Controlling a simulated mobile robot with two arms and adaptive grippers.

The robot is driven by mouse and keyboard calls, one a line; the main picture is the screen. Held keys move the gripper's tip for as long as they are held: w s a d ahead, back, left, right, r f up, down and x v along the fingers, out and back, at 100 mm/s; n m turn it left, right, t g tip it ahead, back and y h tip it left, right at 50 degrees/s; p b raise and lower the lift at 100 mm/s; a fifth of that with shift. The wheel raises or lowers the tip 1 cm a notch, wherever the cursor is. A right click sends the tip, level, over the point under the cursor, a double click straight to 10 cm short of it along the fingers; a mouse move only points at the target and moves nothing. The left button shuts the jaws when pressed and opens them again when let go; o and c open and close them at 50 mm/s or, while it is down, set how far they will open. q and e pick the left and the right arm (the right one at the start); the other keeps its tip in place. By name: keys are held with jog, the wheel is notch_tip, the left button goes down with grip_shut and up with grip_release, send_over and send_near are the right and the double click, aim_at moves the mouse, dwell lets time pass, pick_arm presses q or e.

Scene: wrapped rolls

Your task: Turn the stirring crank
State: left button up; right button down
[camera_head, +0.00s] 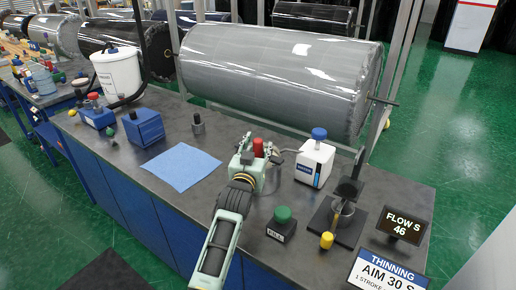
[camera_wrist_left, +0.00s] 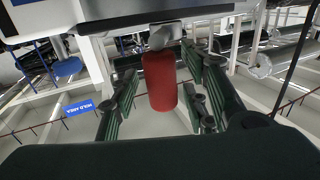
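The red crank handle (camera_head: 259,147) stands upright among the pale green parts of my left gripper (camera_head: 256,157) on the workbench. In the left wrist view the red handle (camera_wrist_left: 160,80) hangs from a grey metal piece at the top of the picture. The dark ribbed fingers of my left gripper (camera_wrist_left: 160,92) stand on either side of it, with a narrow gap showing at each side. The gripper is open around the handle. My gripper and wrist hide most of the crank and what it is mounted on. My right gripper is not in view.
A white box with a blue cap (camera_head: 314,160) stands close right of my gripper. A green-knobbed block (camera_head: 282,224) and a cup stand (camera_head: 338,218) stand nearer the front. Displays reading "FLOW S 46" (camera_head: 402,226) and "THINNING AIM 30 S" (camera_head: 386,274) are at right. A blue cloth (camera_head: 182,166) lies left.

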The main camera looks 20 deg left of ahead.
pick_arm(q)
jog(key=s, duration=1.2)
jog(key=shift+d, duration=0.25)
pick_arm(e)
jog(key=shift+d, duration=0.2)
pick_arm(q)
jog(key=shift+c, duration=0.3)
